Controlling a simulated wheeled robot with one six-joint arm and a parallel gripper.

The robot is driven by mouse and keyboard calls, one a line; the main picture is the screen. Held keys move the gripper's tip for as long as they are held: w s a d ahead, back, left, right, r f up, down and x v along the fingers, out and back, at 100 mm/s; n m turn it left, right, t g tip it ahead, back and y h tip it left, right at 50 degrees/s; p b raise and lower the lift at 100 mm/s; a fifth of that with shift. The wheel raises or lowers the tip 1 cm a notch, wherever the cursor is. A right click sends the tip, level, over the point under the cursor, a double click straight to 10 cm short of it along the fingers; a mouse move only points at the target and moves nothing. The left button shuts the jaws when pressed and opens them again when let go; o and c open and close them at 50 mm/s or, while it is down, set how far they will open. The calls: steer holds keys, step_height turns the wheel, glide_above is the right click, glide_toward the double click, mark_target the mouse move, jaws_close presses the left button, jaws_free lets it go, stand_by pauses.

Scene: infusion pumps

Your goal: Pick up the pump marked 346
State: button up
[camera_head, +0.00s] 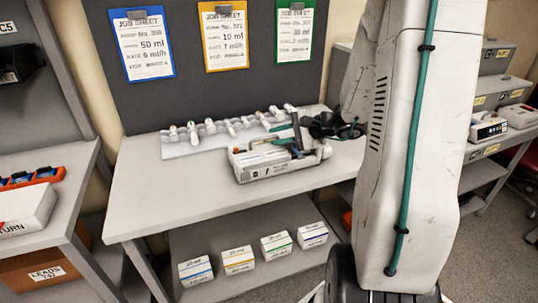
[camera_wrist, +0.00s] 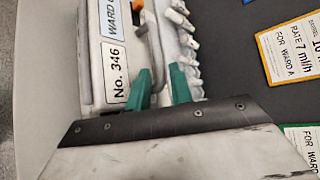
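A pump (camera_head: 262,162) lies on the middle table in the head view. In the wrist view its label (camera_wrist: 118,68) reads "No. 346", with "WARD" lettering farther along the casing. My gripper (camera_head: 281,135) comes in from the right over the top of the pump. In the wrist view my gripper's two green fingertips (camera_wrist: 160,85) are apart, one beside the label and one nearer the rack. A pale strip of the pump lies between them. I cannot tell whether the fingers press on it. The pump appears to rest on the tabletop.
A pale rack with several knobs (camera_head: 200,138) stands right behind the pump. Three job sheets (camera_head: 142,45) hang on the dark back panel. The table (camera_head: 150,195) is bare at the left and front. Several small boxes (camera_head: 237,260) sit on the lower shelf.

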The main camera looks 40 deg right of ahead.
steer(key=shift+w+a+f, duration=0.15)
steer(key=shift+w+a, duration=0.05)
steer(key=shift+w, duration=0.1)
jaws_close()
stand_by(1.3)
